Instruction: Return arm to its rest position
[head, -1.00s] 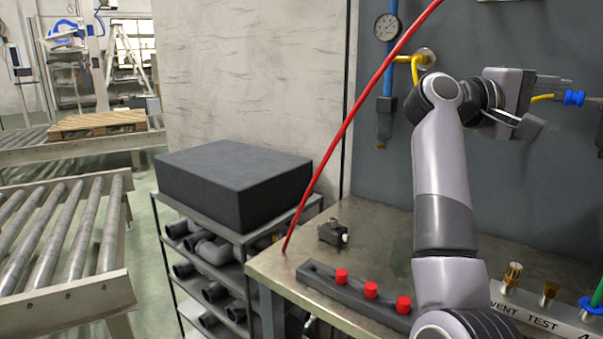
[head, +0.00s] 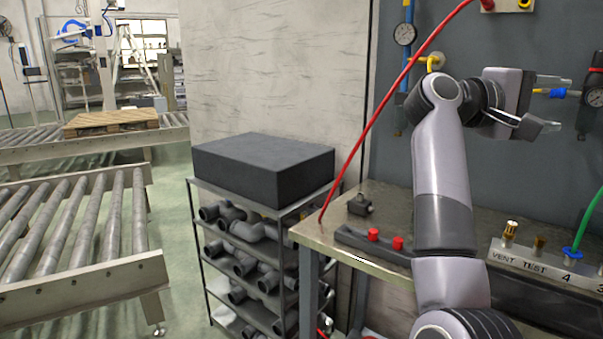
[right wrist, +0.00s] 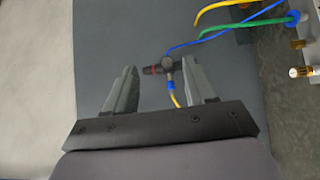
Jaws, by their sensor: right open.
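My right arm (head: 442,180) rises from the bottom of the head view, in front of the bench, and bends to the right at its top. My right gripper (head: 557,103) is open, its fingers pointing right in front of the dark grey panel. In the right wrist view the two fingers (right wrist: 160,82) stand apart with nothing held. A dark fitting with a red band (right wrist: 160,70) shows beyond the fingertips, on yellow and blue hoses; it looks apart from them. My left gripper is not in view.
The metal bench (head: 330,238) carries a dark block with red knobs (head: 350,241). A red hose (head: 390,92) slants up to the panel. A shelf of pipe fittings (head: 250,262) under a black box (head: 262,170) and a roller conveyor (head: 75,235) stand left. Open floor (head: 185,270) lies between.

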